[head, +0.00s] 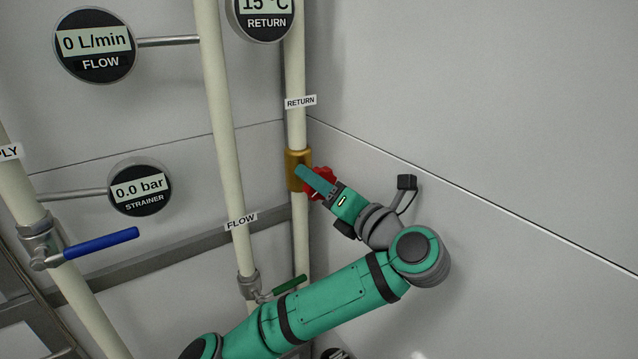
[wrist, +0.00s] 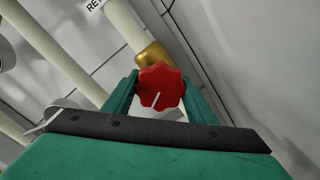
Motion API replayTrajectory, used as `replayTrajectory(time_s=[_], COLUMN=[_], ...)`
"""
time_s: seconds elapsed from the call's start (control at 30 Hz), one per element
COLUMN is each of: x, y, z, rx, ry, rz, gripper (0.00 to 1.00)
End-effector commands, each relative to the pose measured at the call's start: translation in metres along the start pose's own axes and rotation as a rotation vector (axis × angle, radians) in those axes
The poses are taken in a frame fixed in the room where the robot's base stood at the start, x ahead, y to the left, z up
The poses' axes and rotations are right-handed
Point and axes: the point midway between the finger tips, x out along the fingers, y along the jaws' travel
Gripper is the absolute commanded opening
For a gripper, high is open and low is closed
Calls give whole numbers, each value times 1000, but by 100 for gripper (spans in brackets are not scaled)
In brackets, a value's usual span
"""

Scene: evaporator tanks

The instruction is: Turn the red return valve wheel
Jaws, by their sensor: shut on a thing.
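The red return valve wheel (head: 323,183) sits on a brass valve body (head: 298,170) on the cream pipe labelled RETURN. In the head view my gripper (head: 318,182) reaches it from the right and partly hides it. In the wrist view the red wheel (wrist: 160,88) shows a lobed rim and a white mark pointing down and slightly left. My gripper's green fingers (wrist: 158,95) lie on the left and right sides of the wheel, shut on it. The brass body (wrist: 153,55) shows behind the wheel.
The FLOW pipe (head: 228,150) runs left of the return pipe, with a green-handled valve (head: 289,286) low on it. A blue lever (head: 101,243) is on the supply pipe at left. Gauges read 0 L/min (head: 95,45), 0.0 bar (head: 140,188) and 15 °C (head: 262,12). A bare wall (head: 500,130) stands at right.

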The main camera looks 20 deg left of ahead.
Motion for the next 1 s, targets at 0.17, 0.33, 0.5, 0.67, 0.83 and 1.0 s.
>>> replayTrajectory(time_s=[0.17,0.33,0.5,0.67,0.83,1.0], x=[0,0,0,0,0,-1], y=[0,0,0,0,-1,-2], z=[1,1,1,1,0,0], rx=[-1,-1,-1,-2,-15,-74], ry=[-2,-2,-2,-2,-2,0], rz=[0,0,0,0,-2,-4], gripper=[29,70,70,70,70,70])
